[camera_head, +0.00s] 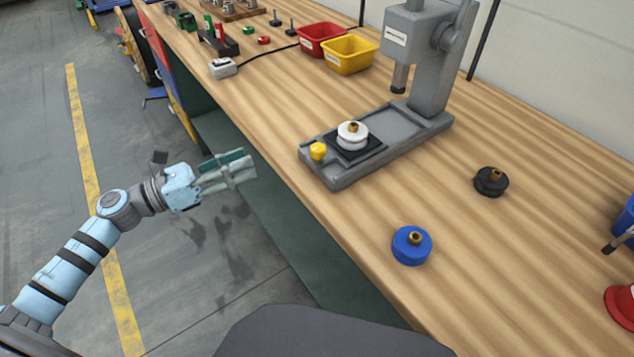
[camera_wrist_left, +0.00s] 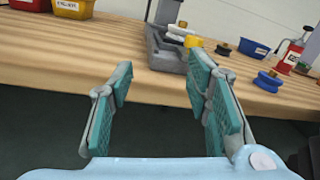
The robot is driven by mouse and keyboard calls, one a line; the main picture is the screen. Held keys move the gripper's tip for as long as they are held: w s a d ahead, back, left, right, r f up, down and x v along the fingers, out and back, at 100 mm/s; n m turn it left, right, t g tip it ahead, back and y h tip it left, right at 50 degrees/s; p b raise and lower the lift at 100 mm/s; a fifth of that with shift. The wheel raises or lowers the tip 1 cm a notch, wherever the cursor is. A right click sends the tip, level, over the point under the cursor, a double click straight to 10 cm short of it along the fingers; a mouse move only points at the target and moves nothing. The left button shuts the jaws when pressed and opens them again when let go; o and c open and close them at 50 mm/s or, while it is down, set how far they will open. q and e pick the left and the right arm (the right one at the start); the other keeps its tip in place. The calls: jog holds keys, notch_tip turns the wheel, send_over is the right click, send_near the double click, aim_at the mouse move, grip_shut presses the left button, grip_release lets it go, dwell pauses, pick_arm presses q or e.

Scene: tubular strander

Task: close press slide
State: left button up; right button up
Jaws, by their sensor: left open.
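The grey press (camera_head: 425,60) stands on the wooden bench, its ram above the rear of the base. Its slide (camera_head: 369,156), a dark plate, sits at the front end of the base, out from under the ram. A white round part with a brass centre (camera_head: 352,134) rests on the slide. A yellow knob (camera_head: 318,151) is at the slide's front left. My left gripper (camera_head: 246,171) is open and empty, off the bench's front edge and left of the press. In the left wrist view the knob (camera_wrist_left: 193,41) shows beyond the right finger. My right gripper does not show.
A blue round part (camera_head: 412,246) and a black one (camera_head: 491,182) lie on the bench (camera_head: 350,215) right of the press. Red (camera_head: 320,40) and yellow (camera_head: 349,55) bins stand behind it.

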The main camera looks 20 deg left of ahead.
aim_at(317, 147)
pick_arm(q)
jog(key=w+d+m, duration=0.1)
jog(key=w+d, duration=0.1)
jog(key=d, duration=0.3)
jog(key=w+d+r+m+g+h+p, duration=0.1)
jog(key=w+d+m, duration=0.1)
jog(key=d, duration=0.2)
jog(key=w+d+m+g+p, duration=0.1)
jog(key=w+d, duration=0.1)
jog(key=d, duration=0.3)
jog(key=shift+d+r+m+h, duration=0.25)
jog(key=shift+d+m+h, duration=0.05)
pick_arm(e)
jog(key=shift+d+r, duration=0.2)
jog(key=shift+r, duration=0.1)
pick_arm(q)
grip_shut()
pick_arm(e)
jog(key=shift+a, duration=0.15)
